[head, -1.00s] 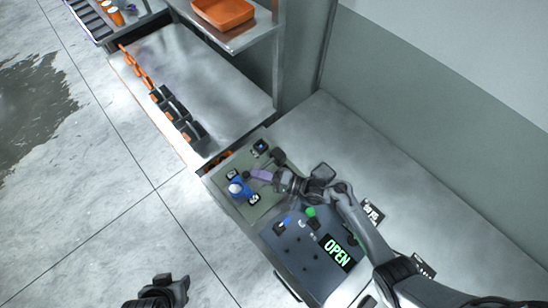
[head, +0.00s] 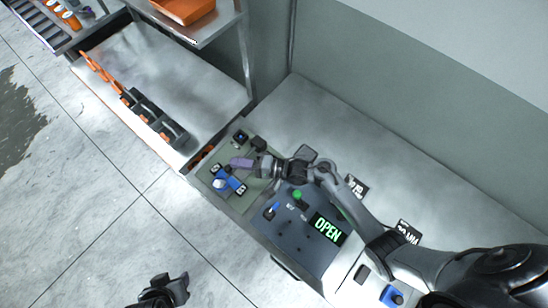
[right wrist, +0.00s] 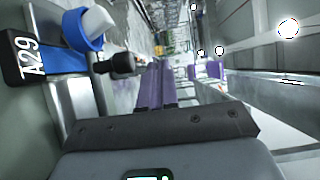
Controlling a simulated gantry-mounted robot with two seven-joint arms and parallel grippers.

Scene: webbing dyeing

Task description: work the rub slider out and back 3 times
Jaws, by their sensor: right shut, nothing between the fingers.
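My right gripper (head: 240,163) has purple fingers that are shut and empty, above the green-grey panel (head: 208,187). It is up and right of a blue fitting with a white knob (head: 221,184). In the right wrist view the shut purple fingers (right wrist: 156,88) point away from the camera. A black knob (right wrist: 122,63) on a metal stem is just left of them; I cannot tell whether they touch. The blue and white fitting (right wrist: 82,30) is further left, by an A29 label. Which part is the rub slider is not clear. My left gripper (head: 178,287) is at the bottom, its jaws unclear.
A dark control panel with a lit OPEN sign (head: 328,228) and a green button (head: 297,195) lies under my right arm. A metal table (head: 170,70) with black and orange holders is at upper left. A shelf carries an orange tray (head: 184,9). The floor is open at left.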

